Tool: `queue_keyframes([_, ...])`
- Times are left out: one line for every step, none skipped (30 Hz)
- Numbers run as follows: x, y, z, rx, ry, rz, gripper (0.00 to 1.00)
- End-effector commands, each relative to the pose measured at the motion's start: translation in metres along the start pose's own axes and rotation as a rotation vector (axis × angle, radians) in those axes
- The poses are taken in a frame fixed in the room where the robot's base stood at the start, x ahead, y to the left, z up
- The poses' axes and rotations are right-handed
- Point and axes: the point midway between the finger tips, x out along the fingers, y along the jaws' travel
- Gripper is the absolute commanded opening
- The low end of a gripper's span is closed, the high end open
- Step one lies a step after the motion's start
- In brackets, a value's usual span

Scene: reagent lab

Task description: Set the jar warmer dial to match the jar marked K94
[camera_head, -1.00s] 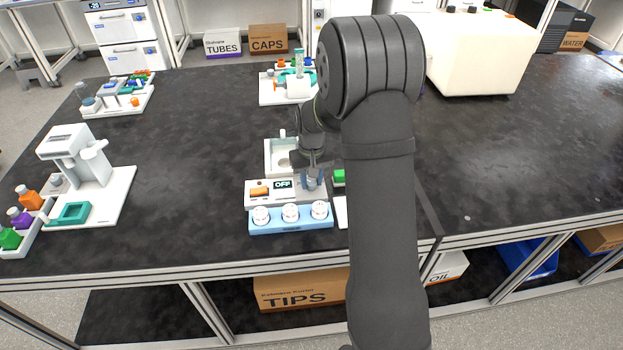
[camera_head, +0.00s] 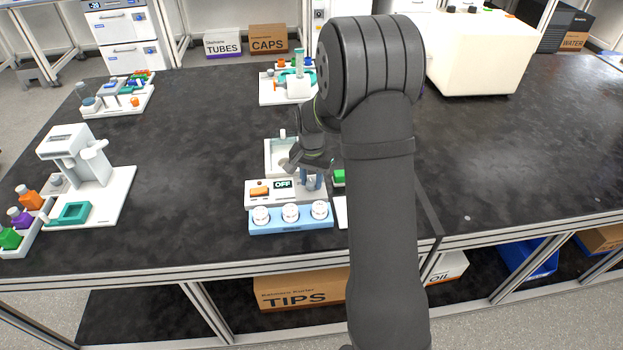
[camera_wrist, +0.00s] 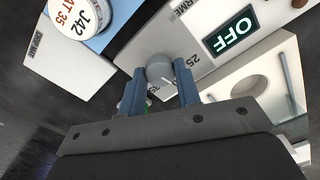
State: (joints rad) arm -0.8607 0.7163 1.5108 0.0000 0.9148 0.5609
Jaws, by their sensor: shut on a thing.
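The white jar warmer (camera_head: 262,201) stands near the front of the bench, with an orange switch (camera_head: 259,190) and a display reading OFF (camera_head: 283,184). The display also shows in the wrist view (camera_wrist: 231,34). My gripper (camera_wrist: 160,80) is shut on the grey round dial (camera_wrist: 159,68), one blue finger on each side. A 25 is printed beside the dial; its full scale is hidden. In front of the warmer, a blue rack (camera_head: 291,225) holds three white-lidded jars (camera_head: 290,212). One lid (camera_wrist: 82,14) reads J42, AT 35. I cannot read K94 on any lid.
A white tray with a round well (camera_wrist: 250,86) lies behind the warmer. A green item (camera_head: 339,177) sits just right of my gripper. A white dispenser (camera_head: 78,158) and coloured bottles (camera_head: 20,218) stand at left. The bench between is clear.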

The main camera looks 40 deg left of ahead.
Motion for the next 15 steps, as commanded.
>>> queue_keyframes([-0.0007, -0.0003, -0.0002, 0.028, 0.001, 0.000, 0.07])
queue_keyframes([-0.0007, -0.0003, -0.0002, 0.046, 0.001, 0.000, 0.07])
queue_keyframes([-0.0007, -0.0003, -0.0002, 0.068, 0.001, -0.001, 0.07])
queue_keyframes([-0.0007, -0.0003, -0.0002, 0.084, 0.001, -0.001, 0.07])
queue_keyframes([-0.0007, -0.0003, -0.0002, 0.097, 0.001, -0.001, 0.07])
queue_keyframes([-0.0008, -0.0003, -0.0002, 0.115, 0.001, -0.001, 0.07])
queue_keyframes([-0.0008, -0.0003, -0.0002, 0.126, 0.001, -0.001, 0.07])
queue_keyframes([-0.0008, -0.0004, -0.0002, 0.137, 0.001, -0.001, 0.07])
queue_keyframes([-0.0008, -0.0004, -0.0002, 0.149, 0.001, -0.001, 0.07])
queue_keyframes([-0.0008, -0.0004, -0.0002, 0.157, 0.001, -0.001, 0.07])
queue_keyframes([-0.0008, -0.0004, -0.0002, 0.165, 0.001, -0.001, 0.07])
queue_keyframes([-0.0008, -0.0004, -0.0002, 0.173, 0.001, -0.001, 0.07])
queue_keyframes([-0.0008, -0.0004, -0.0003, 0.177, 0.001, -0.001, 0.07])
queue_keyframes([-0.0008, -0.0004, -0.0003, 0.181, 0.001, -0.001, 0.07])
queue_keyframes([-0.0008, -0.0004, -0.0003, 0.185, 0.001, -0.001, 0.07])
